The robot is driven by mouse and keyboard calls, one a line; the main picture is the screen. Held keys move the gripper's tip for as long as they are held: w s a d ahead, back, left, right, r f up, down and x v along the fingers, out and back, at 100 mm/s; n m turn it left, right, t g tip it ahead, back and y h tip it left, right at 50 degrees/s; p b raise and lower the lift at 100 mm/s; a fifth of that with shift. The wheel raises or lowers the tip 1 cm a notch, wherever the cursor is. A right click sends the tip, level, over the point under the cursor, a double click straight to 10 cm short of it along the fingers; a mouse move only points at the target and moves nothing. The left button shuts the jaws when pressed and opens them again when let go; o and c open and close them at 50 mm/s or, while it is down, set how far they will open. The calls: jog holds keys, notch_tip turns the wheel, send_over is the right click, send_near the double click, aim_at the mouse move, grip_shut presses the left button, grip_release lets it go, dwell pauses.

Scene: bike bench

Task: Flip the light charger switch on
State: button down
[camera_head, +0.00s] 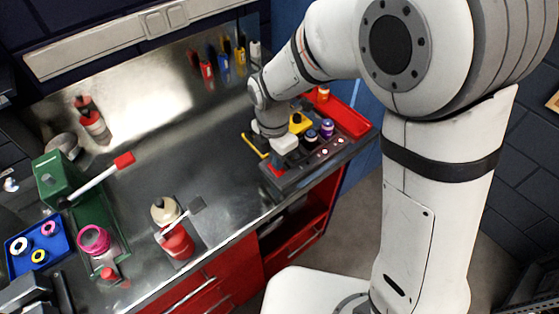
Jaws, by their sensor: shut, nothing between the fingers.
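A dark grey box (300,171), which looks like the light charger, lies at the front right edge of the metal bench. A red piece (276,170), perhaps its switch, shows at the box's left end, and small round lights or buttons (323,153) sit along its top to the right. My gripper (283,155) points down just above the left end of the box, close to the red piece. It is shut and holds nothing. The fingertips are small and partly hidden, so I cannot tell whether they touch the box or which way the switch is set.
A yellow-handled tool (256,146) lies left of my gripper. Small bottles (327,128) and a red tray (350,119) are close on the right. The bench middle is clear.

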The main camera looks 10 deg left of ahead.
aim_at(284, 173)
jog(key=shift+r, duration=0.25)
notch_tip(284, 173, up, 13)
jog(key=s+d+p, duration=0.1)
jog(key=shift+d+r, duration=0.15)
jog(key=shift+r, duration=0.05)
dwell(0.6)
jog(key=s+d+r+m+t, duration=0.1)
jog(key=s+d+m+t, duration=0.1)
jog(key=d+m, duration=1)
jog(key=s+d+r+m+t, duration=0.1)
jog(key=s+d+m, duration=0.4)
jog(key=d+m, duration=0.8)
jog(key=m+t, duration=0.1)
jog(key=m, duration=0.2)
jog(key=shift+s+y, duration=0.3)
